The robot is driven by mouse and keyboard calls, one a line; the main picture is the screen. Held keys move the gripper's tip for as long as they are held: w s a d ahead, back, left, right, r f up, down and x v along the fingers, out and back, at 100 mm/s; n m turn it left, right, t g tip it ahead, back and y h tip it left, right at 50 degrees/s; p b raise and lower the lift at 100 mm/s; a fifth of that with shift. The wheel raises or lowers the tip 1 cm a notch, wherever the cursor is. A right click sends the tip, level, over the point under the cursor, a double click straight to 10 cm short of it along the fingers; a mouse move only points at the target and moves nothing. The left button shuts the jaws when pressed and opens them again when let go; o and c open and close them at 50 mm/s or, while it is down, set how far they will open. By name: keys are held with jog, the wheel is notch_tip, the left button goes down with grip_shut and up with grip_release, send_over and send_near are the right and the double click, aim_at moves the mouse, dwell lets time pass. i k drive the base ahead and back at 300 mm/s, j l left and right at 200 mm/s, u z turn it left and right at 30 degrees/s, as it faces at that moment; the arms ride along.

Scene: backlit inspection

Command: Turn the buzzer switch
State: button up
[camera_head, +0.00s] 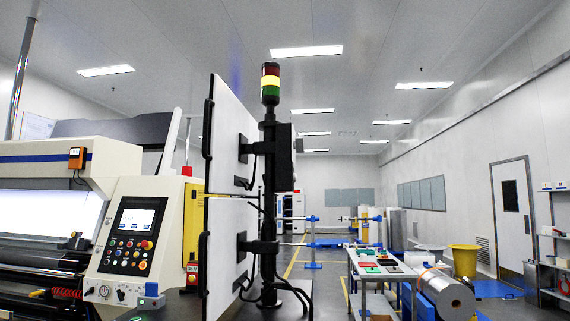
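A cream control console (128,233) stands at the left, with a lit screen (137,219) and several coloured buttons below it. Small knobs, one of them a dark round knob (104,291), sit on its lower front ledge. I cannot tell which control is the buzzer switch; labels are too small to read. A signal tower (270,84) with red, yellow and green sections tops a black post right of the console. My gripper is not in view.
Two white panels on the black post (268,195) stand close by, right of the console. A table (376,267) with small items, a large roll (447,295) and a yellow bin (464,260) are at the right. Open floor (325,285) lies between post and table.

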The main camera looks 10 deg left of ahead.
aim_at(298, 144)
jog(key=i+l+u, duration=0.15)
jog(key=l+u, duration=0.5)
jog(key=l, duration=0.25)
jog(key=i+l+u, duration=0.1)
jog(key=l+u, duration=0.25)
jog(key=l, duration=0.1)
